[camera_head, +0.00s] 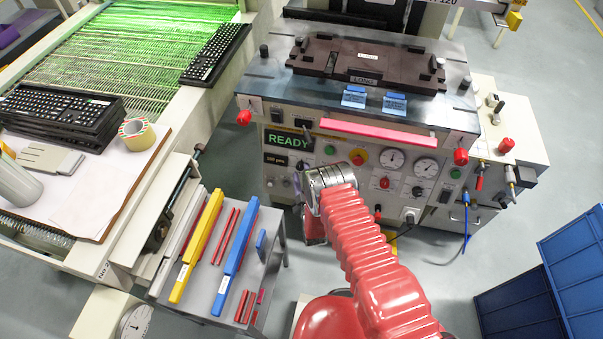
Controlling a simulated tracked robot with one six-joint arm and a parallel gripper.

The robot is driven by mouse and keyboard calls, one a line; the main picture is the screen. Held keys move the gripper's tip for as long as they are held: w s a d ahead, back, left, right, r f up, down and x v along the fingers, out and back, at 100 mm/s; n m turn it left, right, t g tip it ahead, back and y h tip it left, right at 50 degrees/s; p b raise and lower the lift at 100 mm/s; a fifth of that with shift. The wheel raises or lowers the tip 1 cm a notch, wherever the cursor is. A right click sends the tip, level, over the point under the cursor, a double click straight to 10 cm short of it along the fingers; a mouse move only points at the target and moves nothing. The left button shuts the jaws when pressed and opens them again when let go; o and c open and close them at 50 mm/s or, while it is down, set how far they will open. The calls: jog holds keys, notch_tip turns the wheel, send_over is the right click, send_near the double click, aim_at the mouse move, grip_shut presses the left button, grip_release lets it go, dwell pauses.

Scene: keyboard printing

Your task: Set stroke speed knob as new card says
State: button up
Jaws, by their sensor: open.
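The machine's front panel (310,165) carries a green READY display (288,141) and a smaller dark readout (276,159) whose text is too small to read surely. Small grey knobs (284,182) sit low on the panel's left; I cannot tell which one is the stroke speed knob. Two blue cards (354,97) (394,104) stand at the front of the machine bed; their print is unreadable and I cannot tell which is new. My gripper (307,208) is open in front of the panel's lower left, close to these knobs. My wrist partly hides it and the panel behind.
A dark fixture marked LONG (365,65) lies on the bed above a pink bar (377,132). Gauges, buttons and red-capped knobs fill the panel's right. A grey stand (205,275) with coloured bars is at the lower left. Blue crates (530,290) stand at the right.

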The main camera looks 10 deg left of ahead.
jog(key=shift+w+a, duration=0.2)
jog(key=shift+w, duration=0.35)
jog(key=shift+c, duration=0.6)
jog(key=c, duration=0.9)
